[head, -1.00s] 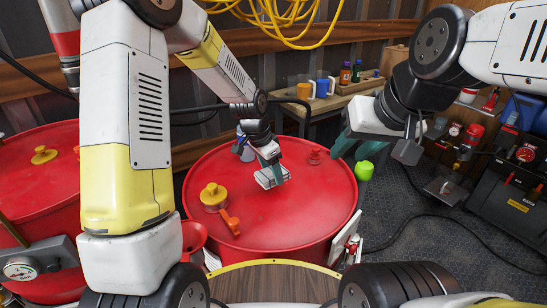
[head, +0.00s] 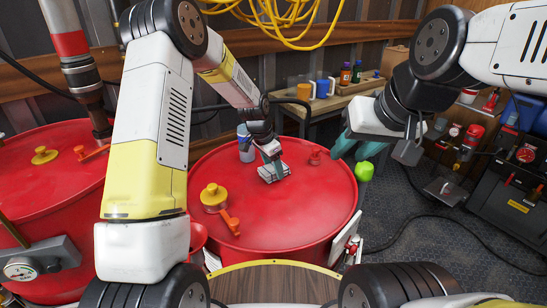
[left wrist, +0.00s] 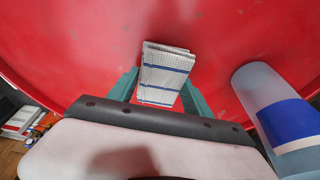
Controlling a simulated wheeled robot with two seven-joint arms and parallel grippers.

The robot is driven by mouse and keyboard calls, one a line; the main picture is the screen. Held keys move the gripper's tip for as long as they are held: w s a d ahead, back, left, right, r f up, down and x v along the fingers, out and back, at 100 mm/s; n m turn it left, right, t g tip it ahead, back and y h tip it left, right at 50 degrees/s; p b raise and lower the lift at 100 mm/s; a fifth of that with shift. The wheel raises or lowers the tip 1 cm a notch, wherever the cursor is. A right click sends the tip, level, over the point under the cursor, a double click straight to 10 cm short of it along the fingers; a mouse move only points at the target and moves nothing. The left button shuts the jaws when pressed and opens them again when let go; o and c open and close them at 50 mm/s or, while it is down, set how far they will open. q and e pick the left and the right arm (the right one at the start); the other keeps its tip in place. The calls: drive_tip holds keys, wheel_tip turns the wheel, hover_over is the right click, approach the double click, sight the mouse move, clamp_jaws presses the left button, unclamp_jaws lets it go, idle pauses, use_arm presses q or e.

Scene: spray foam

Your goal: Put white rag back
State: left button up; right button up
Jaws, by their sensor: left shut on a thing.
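A folded white rag with blue stripes (head: 274,174) is at the top of the middle red drum (head: 290,215). My left gripper (head: 272,164) is shut on it from above. In the left wrist view the rag (left wrist: 166,70) sits between the two teal fingers (left wrist: 160,94), its far end sticking out past them. I cannot tell whether the rag touches the drum lid. My right gripper (head: 357,148) hangs in the air near the drum's right edge, its fingers apart and empty.
A grey bottle with a blue label (left wrist: 280,115) stands close beside my left gripper; in the head view the bottle (head: 245,146) is partly hidden. The lid's front right is clear.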

sight(266, 171)
use_arm(q)
drive_tip(key=shift+f, duration=0.1)
drive_tip(key=o, duration=1.3)
drive_tip(key=v, duration=1.2)
drive_tip(key=s+a+r+n+t, duration=0.2)
drive_tip(key=s+a+r+n, duration=0.35)
drive_tip(key=s+r, duration=0.7)
drive_tip(key=shift+s+a+r+n+t, duration=0.45)
drive_tip(key=shift+s+a+n, duration=0.45)
drive_tip(key=shift+s, duration=1.85)
drive_tip(key=shift+s+a+r+n+t, duration=0.45)
drive_tip(key=shift+s+a+n, duration=0.45)
drive_tip(key=shift+s, duration=1.9)
drive_tip(key=shift+s+a+r+n+t, duration=0.3)
drive_tip(key=shift+s+a+r+n, duration=0.55)
drive_tip(key=shift+s, duration=1.9)
drive_tip(key=shift+a+f, duration=0.15)
drive_tip(key=shift+f, duration=0.05)
